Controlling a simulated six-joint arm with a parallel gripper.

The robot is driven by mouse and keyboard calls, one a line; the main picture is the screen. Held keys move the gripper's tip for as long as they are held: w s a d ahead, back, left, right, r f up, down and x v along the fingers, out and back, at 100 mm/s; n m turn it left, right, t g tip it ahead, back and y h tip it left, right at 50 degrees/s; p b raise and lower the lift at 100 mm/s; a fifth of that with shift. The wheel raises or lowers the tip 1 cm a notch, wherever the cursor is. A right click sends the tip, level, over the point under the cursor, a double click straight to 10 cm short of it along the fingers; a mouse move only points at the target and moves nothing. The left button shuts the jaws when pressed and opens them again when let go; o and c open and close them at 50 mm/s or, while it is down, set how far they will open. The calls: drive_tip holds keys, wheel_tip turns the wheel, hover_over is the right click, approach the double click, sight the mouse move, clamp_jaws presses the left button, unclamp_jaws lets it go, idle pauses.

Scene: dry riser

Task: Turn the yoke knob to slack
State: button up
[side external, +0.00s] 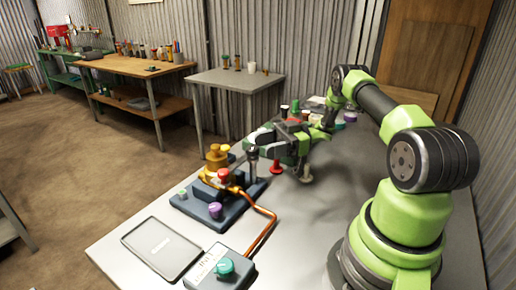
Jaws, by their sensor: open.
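I cannot tell by label which knob is the yoke knob. A dark blue fixture (188,205) on the grey table carries a purple knob (215,210), a red knob (224,174), a small pale green knob (182,192) and yellow-orange fittings (214,155). A teal knob (225,267) sits on a separate box with a white label (207,264) at the table's front. My gripper (272,143) is behind and right of the fixture, above the table. It is open and appears empty; its fingertips are small and partly merged with the things behind.
An orange pipe (268,232) runs from the fixture to the labelled box. Several small coloured items crowd the far end.

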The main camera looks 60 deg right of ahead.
wheel_tip(320, 180, up, 7)
drive_tip(key=shift+a+f, duration=0.15)
